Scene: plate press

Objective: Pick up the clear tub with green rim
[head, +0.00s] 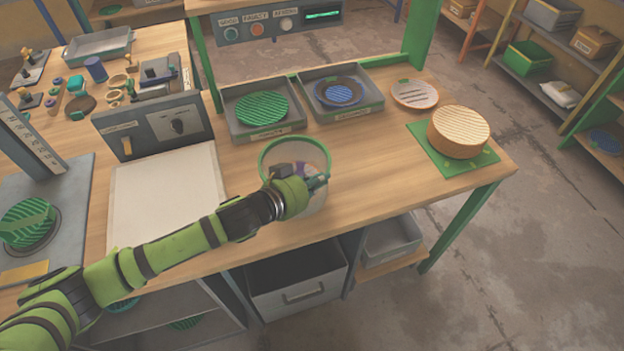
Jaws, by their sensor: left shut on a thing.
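The clear tub with green rim (308,147) is near the front edge of the wooden bench, in the middle of the head view. Something coloured shows dimly through its wall. My left gripper (318,181) is at the tub's near side and is shut on it. The gripper and wrist hide much of the tub's front and lower part, so I cannot tell whether its base touches the bench. My right gripper is not in view.
Behind the tub are a grey tray with a green ribbed plate (261,108) and a grey tray with a blue plate (340,92). To the right are an orange-rimmed plate (414,94) and a round wooden block (458,132) on a green mat (426,150). Bare bench (375,160) lies between.

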